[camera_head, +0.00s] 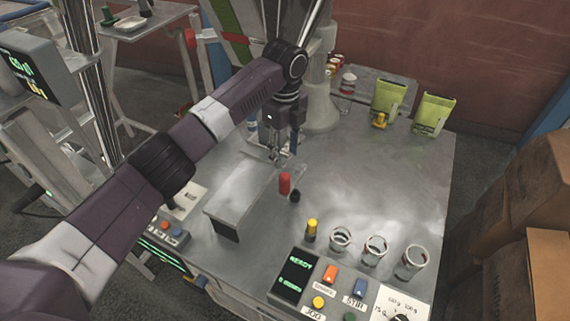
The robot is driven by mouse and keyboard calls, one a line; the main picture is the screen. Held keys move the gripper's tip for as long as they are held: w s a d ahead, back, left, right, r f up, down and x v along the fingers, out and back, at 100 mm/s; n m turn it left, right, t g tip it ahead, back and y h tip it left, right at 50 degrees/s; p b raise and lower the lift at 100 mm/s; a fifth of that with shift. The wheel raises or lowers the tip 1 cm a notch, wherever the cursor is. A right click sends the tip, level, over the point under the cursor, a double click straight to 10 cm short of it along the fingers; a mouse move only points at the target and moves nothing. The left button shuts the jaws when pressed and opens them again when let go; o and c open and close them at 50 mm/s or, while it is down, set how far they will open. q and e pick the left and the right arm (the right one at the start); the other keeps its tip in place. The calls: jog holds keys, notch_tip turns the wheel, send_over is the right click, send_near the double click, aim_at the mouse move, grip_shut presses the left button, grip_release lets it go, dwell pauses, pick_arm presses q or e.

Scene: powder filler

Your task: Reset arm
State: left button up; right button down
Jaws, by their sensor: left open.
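My left arm comes in from the lower left and reaches over the metal table (400,200). My left gripper (274,154) hangs at its end, pointing down, open, above the middle of the table. Nothing shows between its fingers. A red-topped item (285,184) and a small dark round item (295,196) are just below and to the right of it. A raised metal platform (238,199) lies below it to the left. My right arm and right gripper are not in view.
Several clear cups (375,250) stand near the front edge beside a yellow-topped item (311,229). A control panel (325,288) with buttons is in front. Cardboard boxes (540,190) are at the right. The table's right middle is clear.

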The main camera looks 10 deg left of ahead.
pick_arm(q)
jog(key=shift+r, duration=0.7)
